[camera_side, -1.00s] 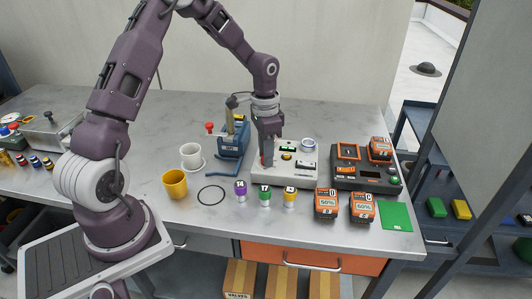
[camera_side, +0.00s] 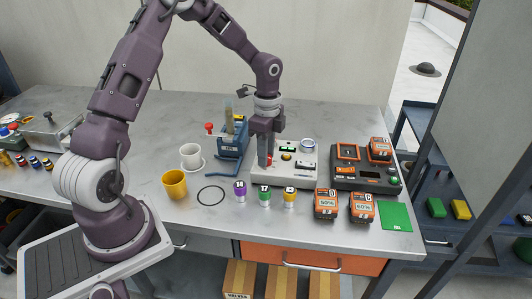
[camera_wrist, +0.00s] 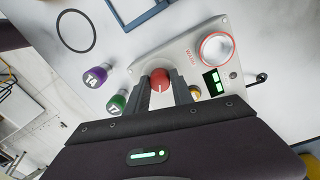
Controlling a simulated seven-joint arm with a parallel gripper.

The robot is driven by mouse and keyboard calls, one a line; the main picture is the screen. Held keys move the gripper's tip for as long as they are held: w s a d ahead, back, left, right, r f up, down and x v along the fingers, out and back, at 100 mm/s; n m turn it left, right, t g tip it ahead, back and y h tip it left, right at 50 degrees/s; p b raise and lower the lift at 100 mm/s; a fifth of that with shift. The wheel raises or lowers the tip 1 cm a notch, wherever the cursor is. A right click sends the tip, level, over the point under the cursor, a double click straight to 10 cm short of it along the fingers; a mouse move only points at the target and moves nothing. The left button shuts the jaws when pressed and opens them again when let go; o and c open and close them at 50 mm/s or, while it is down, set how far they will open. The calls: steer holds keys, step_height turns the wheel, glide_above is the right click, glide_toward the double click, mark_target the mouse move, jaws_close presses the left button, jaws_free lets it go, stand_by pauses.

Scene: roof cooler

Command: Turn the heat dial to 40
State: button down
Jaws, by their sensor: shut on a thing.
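The heat unit is a pale box (camera_side: 300,174) on the grey bench, with a small green-lit display (camera_wrist: 213,82) and a round ring-edged plate (camera_wrist: 216,47). Its red dial (camera_wrist: 159,80) has a white pointer line and sits between my fingertips in the wrist view. In the side view the dial is mostly hidden by the fingers. My gripper (camera_side: 265,162) points down at the box's left end and is shut on the red dial. The digits on the display are too small to read surely.
A purple bottle (camera_side: 240,191), a green bottle (camera_side: 264,194) and a yellow bottle (camera_side: 290,197) stand in front of the box. A blue stand (camera_side: 230,142) is behind left. A dark charger (camera_side: 366,175) and orange batteries (camera_side: 326,204) lie to the right.

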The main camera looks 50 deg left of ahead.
steer(key=shift+m, duration=0.3)
stand_by(0.4)
steer(key=c, duration=1.1)
jaws_free()
steer(key=shift+r, duration=0.1)
